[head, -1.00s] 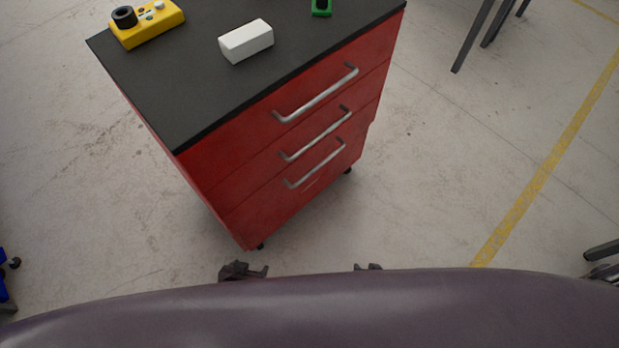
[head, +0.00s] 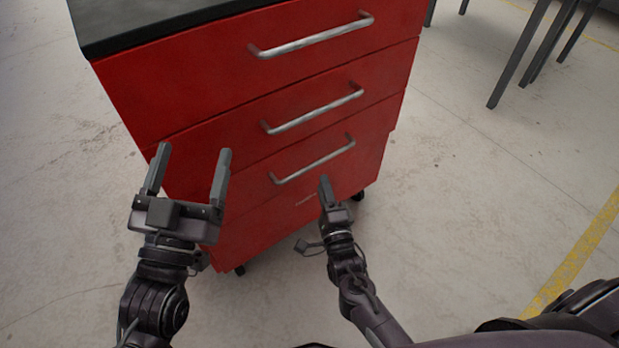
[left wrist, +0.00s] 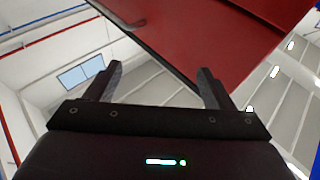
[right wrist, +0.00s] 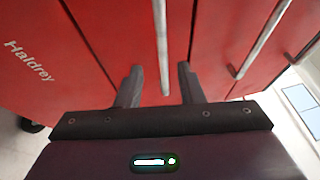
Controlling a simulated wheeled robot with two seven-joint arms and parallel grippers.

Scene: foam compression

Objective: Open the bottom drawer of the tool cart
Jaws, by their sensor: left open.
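The red tool cart (head: 225,85) stands ahead with three drawers shut, each with a silver bar handle. The bottom drawer's handle (head: 313,160) is the lowest. My right gripper (head: 325,182) is just below and in front of that handle, seen edge-on in the head view. In the right wrist view its fingers are apart, and the bottom handle (right wrist: 160,45) appears between them; contact cannot be told. My left gripper (head: 194,150) is open and empty, in front of the cart's left part. In the left wrist view its fingers are spread below a red cart panel (left wrist: 215,35).
The middle handle (head: 313,108) and top handle (head: 312,36) sit above. A caster (head: 357,196) shows under the cart. Dark table legs (head: 518,55) stand at the upper right. The floor right of the cart is clear, with a yellow line (head: 570,265).

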